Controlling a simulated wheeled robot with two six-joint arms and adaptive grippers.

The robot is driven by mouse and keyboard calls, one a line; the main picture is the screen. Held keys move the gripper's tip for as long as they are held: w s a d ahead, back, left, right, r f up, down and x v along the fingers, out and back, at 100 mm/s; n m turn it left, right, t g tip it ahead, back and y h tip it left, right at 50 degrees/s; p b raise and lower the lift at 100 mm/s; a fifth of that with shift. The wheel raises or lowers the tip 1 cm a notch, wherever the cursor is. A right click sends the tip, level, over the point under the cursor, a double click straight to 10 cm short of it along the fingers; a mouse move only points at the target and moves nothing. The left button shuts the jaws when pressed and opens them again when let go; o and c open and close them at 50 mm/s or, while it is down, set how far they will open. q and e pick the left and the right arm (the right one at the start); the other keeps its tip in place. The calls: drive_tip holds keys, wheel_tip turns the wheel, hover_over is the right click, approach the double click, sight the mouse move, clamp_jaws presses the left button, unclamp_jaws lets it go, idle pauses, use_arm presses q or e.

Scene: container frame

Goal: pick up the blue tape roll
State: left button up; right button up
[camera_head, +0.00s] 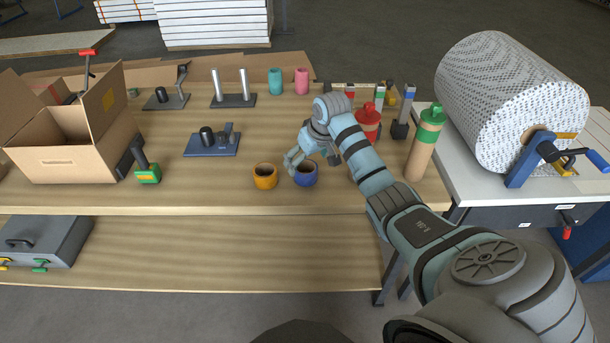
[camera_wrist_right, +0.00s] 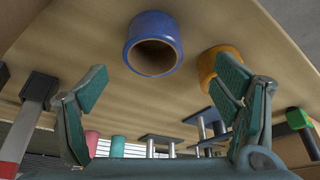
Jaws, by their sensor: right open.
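The blue tape roll (camera_head: 306,176) stands on the workbench near its front edge, with its dark hollow core facing up. My right gripper (camera_head: 294,157) is just above and behind it in the head view, open and apart from it. In the right wrist view the blue tape roll (camera_wrist_right: 153,44) is at the top centre, beyond the two spread fingers of my right gripper (camera_wrist_right: 160,105), and nothing is between them. My left gripper is not in view.
An orange tape roll (camera_head: 265,176) stands just left of the blue one. A red bottle (camera_head: 367,122) and a brown cylinder with a green top (camera_head: 421,150) stand to the right. A blue-grey fixture (camera_head: 212,143) and an open cardboard box (camera_head: 62,160) are to the left.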

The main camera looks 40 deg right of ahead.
sight(306, 168)
drive_tip(key=x, duration=0.2)
drive_tip(key=b+x, duration=0.1)
drive_tip(key=x, duration=0.1)
drive_tip(key=d+x, duration=0.1)
drive_tip(key=x, duration=0.1)
drive_tip(key=shift+f, duration=0.15)
drive_tip(key=shift+w, duration=0.1)
drive_tip(key=c, duration=1.2)
